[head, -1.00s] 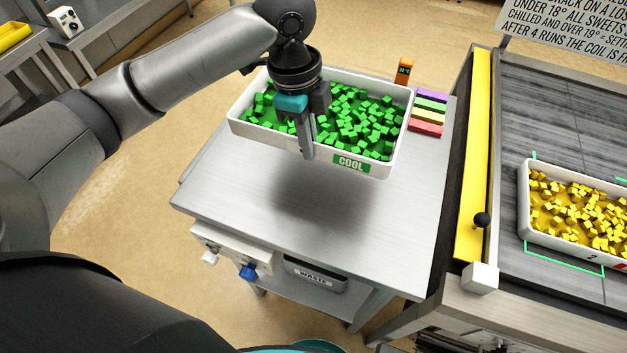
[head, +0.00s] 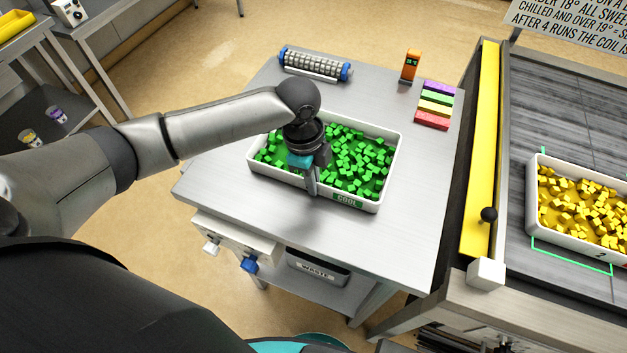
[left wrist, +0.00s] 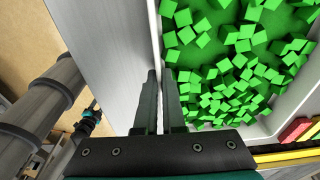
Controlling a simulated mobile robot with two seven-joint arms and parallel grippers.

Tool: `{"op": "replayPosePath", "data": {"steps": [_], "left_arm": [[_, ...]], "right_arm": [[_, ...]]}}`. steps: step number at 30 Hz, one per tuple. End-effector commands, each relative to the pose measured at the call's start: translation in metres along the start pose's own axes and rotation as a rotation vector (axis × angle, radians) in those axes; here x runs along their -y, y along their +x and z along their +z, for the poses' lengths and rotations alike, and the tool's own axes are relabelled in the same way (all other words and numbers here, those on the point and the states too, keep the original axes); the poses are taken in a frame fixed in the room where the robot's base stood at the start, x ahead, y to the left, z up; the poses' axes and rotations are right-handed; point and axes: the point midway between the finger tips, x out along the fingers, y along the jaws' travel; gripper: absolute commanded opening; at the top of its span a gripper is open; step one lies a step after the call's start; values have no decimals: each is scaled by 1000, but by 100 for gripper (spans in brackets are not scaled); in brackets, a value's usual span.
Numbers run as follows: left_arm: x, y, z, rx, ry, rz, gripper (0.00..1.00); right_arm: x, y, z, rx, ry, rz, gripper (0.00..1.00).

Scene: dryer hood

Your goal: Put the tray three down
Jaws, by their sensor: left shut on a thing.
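A white tray (head: 390,168) full of green cubes, with a green label reading COOL, is at the middle of the steel table (head: 390,250). No number three shows on it. My left gripper (head: 312,188) is shut on the tray's near long wall, left of the label. In the left wrist view the gripper fingers (left wrist: 160,78) straddle the tray's rim (left wrist: 156,30). The tray looks level and is at or very close to the table top; I cannot tell whether it touches. My right gripper is not in view.
A roller with blue ends (head: 315,65) lies at the table's back. An orange meter (head: 410,66) and coloured bars (head: 435,107) sit back right. A tray of yellow cubes (head: 535,200) marked 2 stands on the dark slab at right, beyond a yellow strip (head: 480,150). The table's front is clear.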

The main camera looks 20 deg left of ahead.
Motion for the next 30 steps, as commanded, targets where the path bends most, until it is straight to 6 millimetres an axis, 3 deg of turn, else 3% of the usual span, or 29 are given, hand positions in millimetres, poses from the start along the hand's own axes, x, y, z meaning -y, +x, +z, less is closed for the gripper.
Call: {"op": "replayPosePath", "data": {"steps": [11,12,19,30], "left_arm": [[3,2,0,-3,0,-9,0],[1,3,0,-1,0,-2,11],[1,3,0,-1,0,-2,36],[2,-7,0,-1,0,-5,36]], "right_arm": [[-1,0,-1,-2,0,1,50],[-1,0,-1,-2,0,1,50],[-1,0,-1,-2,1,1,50],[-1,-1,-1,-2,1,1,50]]}}
